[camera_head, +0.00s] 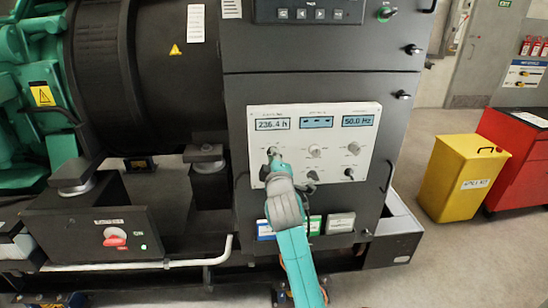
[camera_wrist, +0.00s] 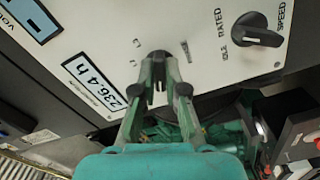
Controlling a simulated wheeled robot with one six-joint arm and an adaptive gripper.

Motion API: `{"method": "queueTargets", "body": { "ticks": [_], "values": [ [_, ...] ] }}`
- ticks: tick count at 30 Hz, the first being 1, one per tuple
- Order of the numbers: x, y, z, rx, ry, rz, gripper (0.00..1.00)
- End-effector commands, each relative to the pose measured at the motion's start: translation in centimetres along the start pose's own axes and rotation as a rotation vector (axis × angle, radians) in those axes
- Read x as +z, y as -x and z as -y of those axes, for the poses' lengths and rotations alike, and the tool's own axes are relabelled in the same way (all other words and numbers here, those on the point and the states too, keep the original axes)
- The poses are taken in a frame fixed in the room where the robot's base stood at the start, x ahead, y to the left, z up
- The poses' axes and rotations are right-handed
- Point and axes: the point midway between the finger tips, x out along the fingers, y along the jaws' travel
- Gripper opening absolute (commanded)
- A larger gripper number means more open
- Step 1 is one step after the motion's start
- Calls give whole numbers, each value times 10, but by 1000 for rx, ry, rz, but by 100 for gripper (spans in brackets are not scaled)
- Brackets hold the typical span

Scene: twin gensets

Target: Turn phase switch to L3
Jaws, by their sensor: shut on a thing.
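A light grey control panel (camera_head: 333,142) on the dark cabinet carries several knobs below three displays. My gripper (camera_head: 273,153) is at the upper-left knob, under the display reading 236.4 h (camera_head: 273,124). In the wrist view my gripper (camera_wrist: 160,80) has its fingers closed on a small dark knob (camera_wrist: 159,56), which I take to be the phase switch. The fingers hide most of it. The middle display (camera_head: 317,122) shows dashes; the right one (camera_head: 358,120) reads 50.0 Hz.
A black speed knob (camera_wrist: 257,37) marked IDLE and RATED sits near my gripper in the wrist view. Other panel knobs (camera_head: 314,151) are to the right. A red-handled switch (camera_head: 115,237) is on a box at lower left. A yellow bin (camera_head: 462,178) stands right.

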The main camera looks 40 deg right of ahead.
Motion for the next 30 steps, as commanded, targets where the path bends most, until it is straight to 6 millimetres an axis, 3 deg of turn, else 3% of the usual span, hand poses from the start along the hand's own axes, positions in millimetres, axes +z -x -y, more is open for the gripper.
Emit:
{"method": "queueTargets", "body": {
  "ticks": [11,30],
  "values": [
    [0,-1,-1,1,-105,0,0],
    [0,-2,-2,2,-678,-2,0]
  ]
}}
